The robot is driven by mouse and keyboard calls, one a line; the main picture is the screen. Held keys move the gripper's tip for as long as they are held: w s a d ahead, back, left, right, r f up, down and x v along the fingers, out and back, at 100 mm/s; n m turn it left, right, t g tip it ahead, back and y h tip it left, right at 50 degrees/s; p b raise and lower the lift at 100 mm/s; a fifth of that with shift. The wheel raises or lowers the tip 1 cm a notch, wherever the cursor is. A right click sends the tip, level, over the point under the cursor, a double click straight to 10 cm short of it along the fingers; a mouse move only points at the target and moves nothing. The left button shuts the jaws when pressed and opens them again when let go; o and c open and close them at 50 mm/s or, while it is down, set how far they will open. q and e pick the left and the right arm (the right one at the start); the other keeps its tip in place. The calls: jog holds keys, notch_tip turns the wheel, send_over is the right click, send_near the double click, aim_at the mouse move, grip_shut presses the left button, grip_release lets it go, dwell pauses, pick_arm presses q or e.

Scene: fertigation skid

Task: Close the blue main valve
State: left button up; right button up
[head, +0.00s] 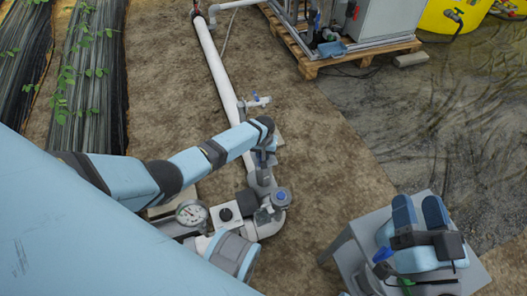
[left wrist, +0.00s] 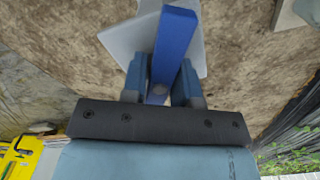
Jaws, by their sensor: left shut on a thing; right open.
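The blue lever handle (left wrist: 176,32) of the main valve shows close up in the left wrist view, with a pale part behind it. My left gripper (left wrist: 161,82) has a finger on each side of the lever and is shut on it. In the head view my left arm reaches down over the white pipe, and its wrist hides most of that gripper and the lever. My right gripper (head: 420,212) is open and empty, above the grey side table (head: 345,255) at the lower right.
The white pipe (head: 215,62) runs along the soil to grey fittings. A smaller tap (head: 257,100) with a blue handle, a pressure gauge (head: 191,213) and a blue-capped fitting (head: 281,196) are close to my left arm. A pallet (head: 310,66) with equipment stands behind. Bare soil lies between.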

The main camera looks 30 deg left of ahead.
pick_arm(q)
jog(key=m, duration=0.6)
jog(key=shift+m+p, duration=0.3)
jog(key=shift+o, duration=0.2)
jog(key=m, duration=0.6)
jog(key=shift+m, duration=0.4)
jog(key=o, duration=0.9)
jog(key=shift+o, duration=0.2)
